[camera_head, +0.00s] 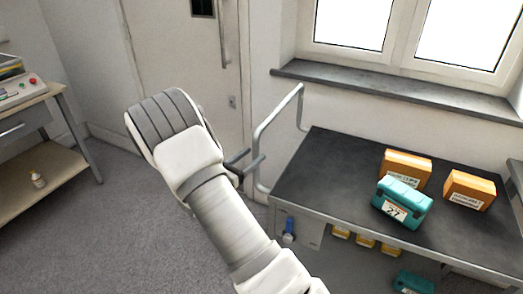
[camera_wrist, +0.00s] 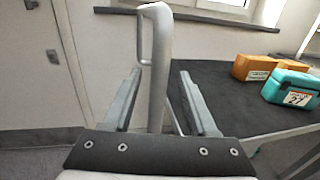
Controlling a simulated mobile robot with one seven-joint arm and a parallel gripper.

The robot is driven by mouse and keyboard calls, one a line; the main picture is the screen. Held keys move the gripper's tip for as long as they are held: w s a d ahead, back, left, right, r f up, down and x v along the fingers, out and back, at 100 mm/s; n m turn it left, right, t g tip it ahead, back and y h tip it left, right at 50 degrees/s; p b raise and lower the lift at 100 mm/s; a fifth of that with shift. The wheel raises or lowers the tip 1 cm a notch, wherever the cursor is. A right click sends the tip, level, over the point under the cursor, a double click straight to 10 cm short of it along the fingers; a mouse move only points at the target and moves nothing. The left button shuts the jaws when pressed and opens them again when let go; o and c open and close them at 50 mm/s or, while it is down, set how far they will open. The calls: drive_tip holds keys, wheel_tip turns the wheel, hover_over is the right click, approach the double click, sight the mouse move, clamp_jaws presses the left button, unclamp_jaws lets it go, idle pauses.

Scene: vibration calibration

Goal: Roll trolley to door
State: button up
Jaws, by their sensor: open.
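The trolley (camera_head: 330,185) stands under the window, with a dark top and a pale metal push handle (camera_head: 259,135) at its left end. My gripper (camera_head: 253,163) is at the handle. In the wrist view my gripper (camera_wrist: 159,76) is open, and the upright handle bar (camera_wrist: 157,60) stands between its two fingers. I cannot tell whether either finger touches the bar. The door (camera_head: 175,60) is cream, with a long vertical pull handle, behind my arm; it looks shut. It also shows at the left of the wrist view (camera_wrist: 25,70).
A teal case (camera_head: 403,205) marked 27 and two orange boxes (camera_head: 406,165) (camera_head: 469,190) sit on the trolley top. Several yellow boxes (camera_head: 365,240) are below. A bench (camera_head: 58,90) stands at the left. Grey floor (camera_head: 110,225) is clear between.

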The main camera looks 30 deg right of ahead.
drive_tip(key=shift+x, duration=2.65)
clamp_jaws()
